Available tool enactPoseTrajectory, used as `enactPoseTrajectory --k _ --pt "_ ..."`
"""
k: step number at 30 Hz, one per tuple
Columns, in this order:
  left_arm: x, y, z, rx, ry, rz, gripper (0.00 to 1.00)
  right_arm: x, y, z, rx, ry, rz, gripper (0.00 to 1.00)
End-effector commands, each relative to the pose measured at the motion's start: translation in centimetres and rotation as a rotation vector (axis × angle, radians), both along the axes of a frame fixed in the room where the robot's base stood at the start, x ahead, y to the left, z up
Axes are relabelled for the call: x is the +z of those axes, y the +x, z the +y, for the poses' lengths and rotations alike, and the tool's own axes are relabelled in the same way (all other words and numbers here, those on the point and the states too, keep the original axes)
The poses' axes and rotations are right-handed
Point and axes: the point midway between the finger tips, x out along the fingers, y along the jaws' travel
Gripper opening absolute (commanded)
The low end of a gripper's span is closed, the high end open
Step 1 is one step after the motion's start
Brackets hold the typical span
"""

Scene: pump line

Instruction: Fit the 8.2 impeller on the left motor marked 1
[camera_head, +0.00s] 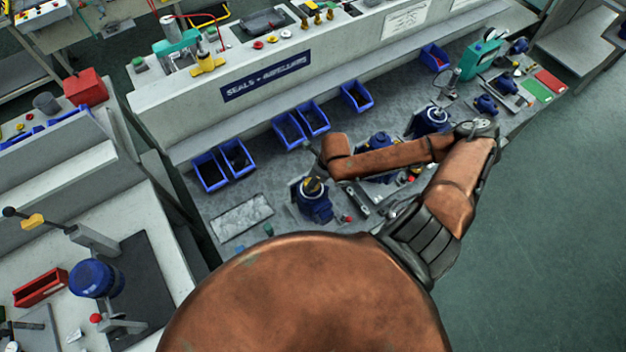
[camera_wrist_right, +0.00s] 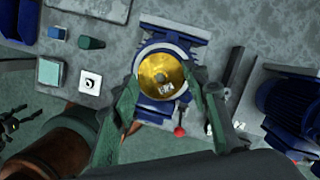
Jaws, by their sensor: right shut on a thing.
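A round brass impeller (camera_wrist_right: 162,82) sits between the green fingers of my right gripper (camera_wrist_right: 162,64), which is shut on it. Dark marks on its face are too small to read surely. Right behind it in the wrist view is a blue motor (camera_wrist_right: 160,30), lined up with the impeller; I cannot tell whether the two touch. In the head view this is the leftmost bench motor (camera_head: 316,207), with a brass-coloured top (camera_head: 313,186). My copper right arm reaches over the bench, its wrist just above and right of this motor. The motor's number is not readable.
Two more blue motors, a middle one (camera_head: 378,143) and a right one (camera_head: 432,119), stand along the bench, close to my forearm. Several blue bins (camera_head: 237,157) line the back. A red-knobbed pin (camera_wrist_right: 180,131) stands by the left motor. A pale plate (camera_head: 242,218) lies left.

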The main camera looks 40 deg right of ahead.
Motion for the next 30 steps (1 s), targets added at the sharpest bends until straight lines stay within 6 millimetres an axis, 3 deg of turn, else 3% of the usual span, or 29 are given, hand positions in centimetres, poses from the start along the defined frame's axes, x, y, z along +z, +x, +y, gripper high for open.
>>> enactPoseTrajectory --k 24,25,30 --pt "0.04 -0.03 0.03 0.0 0.0 0.0 0.63 -0.44 0.07 0.0 0.0 0.0 -0.001 0.18" --pt "0.04 -0.03 0.03 0.0 0.0 0.0 0.63 -0.43 0.07 0.0 0.0 0.0 -0.001 0.44" --pt "0.03 -0.03 0.04 0.0 0.0 0.0 0.63 -0.45 0.04 0.0 -0.001 0.001 -0.001 0.56"
